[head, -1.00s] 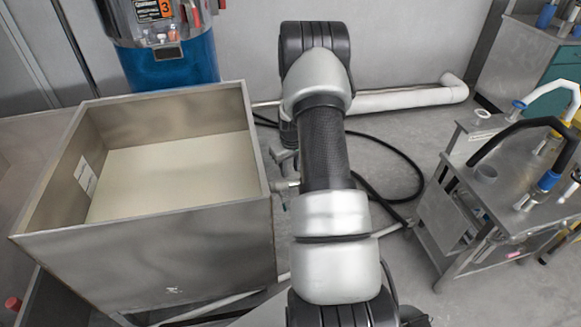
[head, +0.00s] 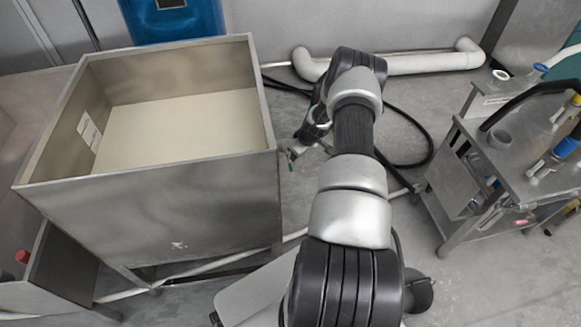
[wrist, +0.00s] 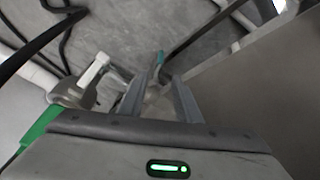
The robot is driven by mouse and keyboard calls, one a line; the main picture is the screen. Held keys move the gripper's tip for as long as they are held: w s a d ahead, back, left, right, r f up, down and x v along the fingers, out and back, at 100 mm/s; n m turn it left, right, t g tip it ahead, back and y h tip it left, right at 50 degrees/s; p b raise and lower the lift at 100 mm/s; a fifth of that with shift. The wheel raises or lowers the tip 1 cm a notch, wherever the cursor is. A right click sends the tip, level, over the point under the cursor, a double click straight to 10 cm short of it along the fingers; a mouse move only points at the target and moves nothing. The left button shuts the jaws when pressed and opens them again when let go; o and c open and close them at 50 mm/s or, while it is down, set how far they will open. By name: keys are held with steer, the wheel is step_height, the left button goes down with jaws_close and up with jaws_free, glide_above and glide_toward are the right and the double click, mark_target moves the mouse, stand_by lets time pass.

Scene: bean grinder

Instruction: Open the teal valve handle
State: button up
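The teal valve handle (wrist: 160,58) shows in the wrist view as a small, narrow teal piece near the top centre. It lies just beyond my fingertips, roughly in line with the gap between them. My gripper (wrist: 158,88) is open, its two fingers apart with no object clearly held between them. I cannot tell whether a finger touches the handle. In the head view my gripper (head: 291,150) is beside the right wall of the metal bin, low and partly hidden by my arm; the handle is too small to make out surely there.
The open metal bin (head: 150,215) with a pale floor stands left of my arm. A metal cart (head: 520,165) with glassware stands at right. Black hoses (head: 415,120) and a thick white pipe (head: 410,64) lie behind. Bare floor shows between bin and cart.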

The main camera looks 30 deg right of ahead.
mark_target(290, 166)
steer(key=b+x, duration=0.6)
steer(key=x, duration=1)
steer(key=shift+f, duration=0.1)
jaws_close()
